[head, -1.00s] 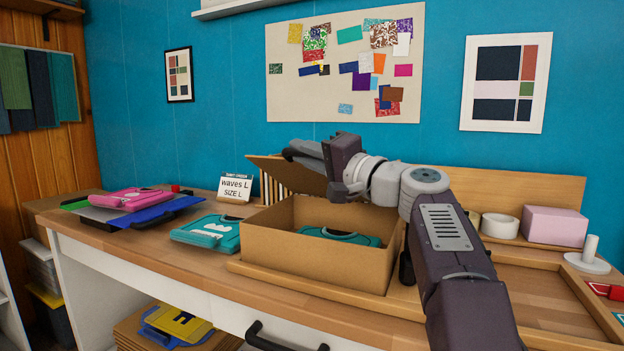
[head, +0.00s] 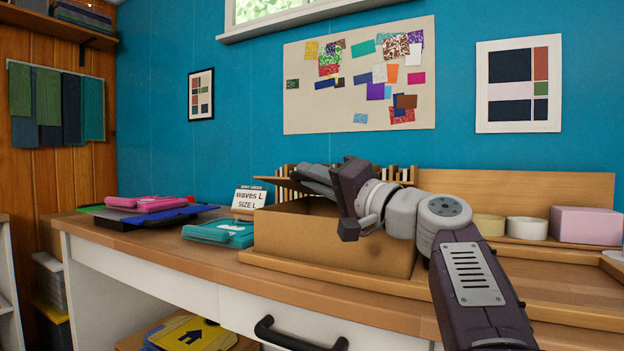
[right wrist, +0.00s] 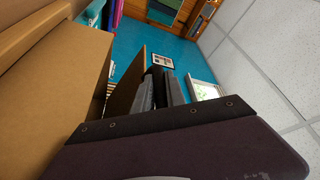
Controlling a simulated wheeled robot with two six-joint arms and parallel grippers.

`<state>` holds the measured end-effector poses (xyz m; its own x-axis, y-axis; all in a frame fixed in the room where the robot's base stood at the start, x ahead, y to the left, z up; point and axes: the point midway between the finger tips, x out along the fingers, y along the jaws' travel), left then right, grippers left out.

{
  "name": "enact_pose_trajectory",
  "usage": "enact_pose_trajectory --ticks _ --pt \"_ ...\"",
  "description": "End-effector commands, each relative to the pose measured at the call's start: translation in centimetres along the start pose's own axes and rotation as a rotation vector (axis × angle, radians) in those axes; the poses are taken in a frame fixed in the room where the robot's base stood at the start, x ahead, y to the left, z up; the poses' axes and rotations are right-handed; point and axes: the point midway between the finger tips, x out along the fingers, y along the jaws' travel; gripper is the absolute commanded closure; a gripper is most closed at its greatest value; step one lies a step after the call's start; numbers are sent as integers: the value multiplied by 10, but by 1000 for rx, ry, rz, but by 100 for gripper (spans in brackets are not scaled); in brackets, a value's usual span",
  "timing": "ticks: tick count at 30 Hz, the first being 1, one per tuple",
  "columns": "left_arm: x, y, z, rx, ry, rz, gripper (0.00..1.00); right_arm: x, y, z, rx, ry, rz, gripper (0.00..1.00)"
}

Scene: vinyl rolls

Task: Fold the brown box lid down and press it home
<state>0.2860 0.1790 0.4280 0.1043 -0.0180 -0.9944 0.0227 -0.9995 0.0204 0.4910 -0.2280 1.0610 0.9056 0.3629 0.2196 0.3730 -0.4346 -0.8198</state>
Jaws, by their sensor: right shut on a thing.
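The brown box (head: 330,240) stands on the wooden bench, its front wall facing me. Its lid (head: 268,179) is at the back, raised, seen almost edge-on and partly hidden by my gripper. My right gripper (head: 312,178) reaches over the box from the right and is shut on the lid. In the right wrist view the dark fingers (right wrist: 161,90) are beside the brown lid panel (right wrist: 126,88), with the box (right wrist: 50,85) at the left. The inside of the box is mostly hidden from this angle. My left gripper is not in view.
A teal package (head: 220,231) lies left of the box, with a "waves L SIZE L" sign (head: 249,198) behind it. Pink and dark packages (head: 150,204) lie farther left. Tape rolls (head: 527,228) and a pink block (head: 585,225) stand on the right. A low wooden ledge runs before the box.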

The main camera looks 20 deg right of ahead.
Motion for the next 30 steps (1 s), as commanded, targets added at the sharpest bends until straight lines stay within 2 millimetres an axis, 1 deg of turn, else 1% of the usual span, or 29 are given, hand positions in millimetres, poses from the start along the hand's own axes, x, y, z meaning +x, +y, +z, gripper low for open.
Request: enact_pose_trajectory --ticks 5,6,7,16,19,20,30 --pt "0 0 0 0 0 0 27 0 2 -1 2 1 3 100" --pt "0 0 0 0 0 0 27 0 2 -1 2 1 3 79" --pt "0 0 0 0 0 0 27 0 2 -1 2 1 3 75" --pt "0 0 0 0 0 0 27 -1 1 0 0 1 2 75" --pt "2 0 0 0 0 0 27 -8 2 -1 -1 2 3 75" --pt "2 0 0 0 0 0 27 -11 2 -1 -1 3 4 75" --pt "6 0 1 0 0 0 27 -70 2 -2 -1 6 5 75"
